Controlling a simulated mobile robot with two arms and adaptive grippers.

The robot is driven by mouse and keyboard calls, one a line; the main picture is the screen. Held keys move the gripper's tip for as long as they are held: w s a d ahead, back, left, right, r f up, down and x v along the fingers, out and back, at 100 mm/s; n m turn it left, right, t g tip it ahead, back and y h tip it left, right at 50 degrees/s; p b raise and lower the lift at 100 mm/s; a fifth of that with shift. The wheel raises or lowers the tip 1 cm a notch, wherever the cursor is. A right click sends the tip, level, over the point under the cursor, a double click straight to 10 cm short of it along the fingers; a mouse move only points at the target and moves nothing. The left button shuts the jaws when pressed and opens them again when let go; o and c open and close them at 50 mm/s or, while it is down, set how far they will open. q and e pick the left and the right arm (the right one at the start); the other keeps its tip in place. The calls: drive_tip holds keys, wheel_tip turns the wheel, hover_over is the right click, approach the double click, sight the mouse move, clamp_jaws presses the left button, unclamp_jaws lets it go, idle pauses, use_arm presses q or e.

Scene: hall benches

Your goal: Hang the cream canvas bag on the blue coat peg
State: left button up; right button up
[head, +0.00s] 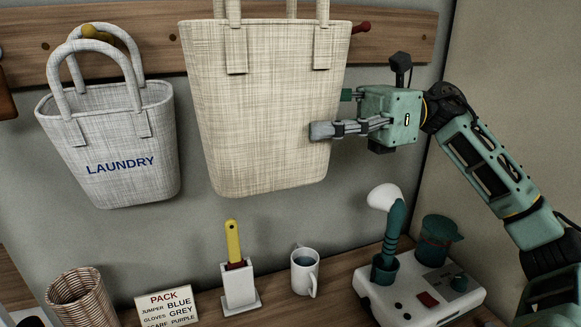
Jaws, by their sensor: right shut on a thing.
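The cream canvas bag (265,110) is upright in the middle of the head view, in front of the wooden peg rail (400,38). Its two handles run up past the top edge of the picture, so I cannot see their tops. My right gripper (325,131) comes in from the right and is shut on the bag at its right side. I see no blue coat peg clearly; the bag covers part of the rail. My left gripper is not in view.
A white LAUNDRY bag (110,135) hangs by a yellow peg (97,31). A red peg (362,27) shows right of the cream bag. Below stand a wicker basket (82,300), a PACK sign (168,305), a brush holder (239,287), a mug (305,271) and a white appliance (425,297).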

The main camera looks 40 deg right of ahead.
wheel_tip(320, 180, down, 5)
drive_tip(key=b, duration=0.4)
drive_tip(key=shift+f+b, duration=0.65)
drive_tip(key=shift+b, duration=0.3)
drive_tip(key=shift+w+r+p, duration=0.15)
drive_tip(key=shift+p, duration=0.2)
drive_tip(key=shift+w+d+p, duration=0.1)
drive_tip(key=shift+w+p, duration=0.2)
drive_tip(key=shift+p, duration=0.25)
drive_tip(key=w+d+f+p, duration=0.1)
drive_tip(key=w+p, duration=0.4)
drive_tip(key=p, duration=0.1)
drive_tip(key=w+d+f+p, duration=0.1)
drive_tip(key=w+p, duration=0.4)
drive_tip(key=p, duration=0.1)
drive_tip(key=shift+w+d+f, duration=0.25)
drive_tip(key=shift+w+d, duration=0.1)
drive_tip(key=shift+d, duration=0.05)
idle(0.4)
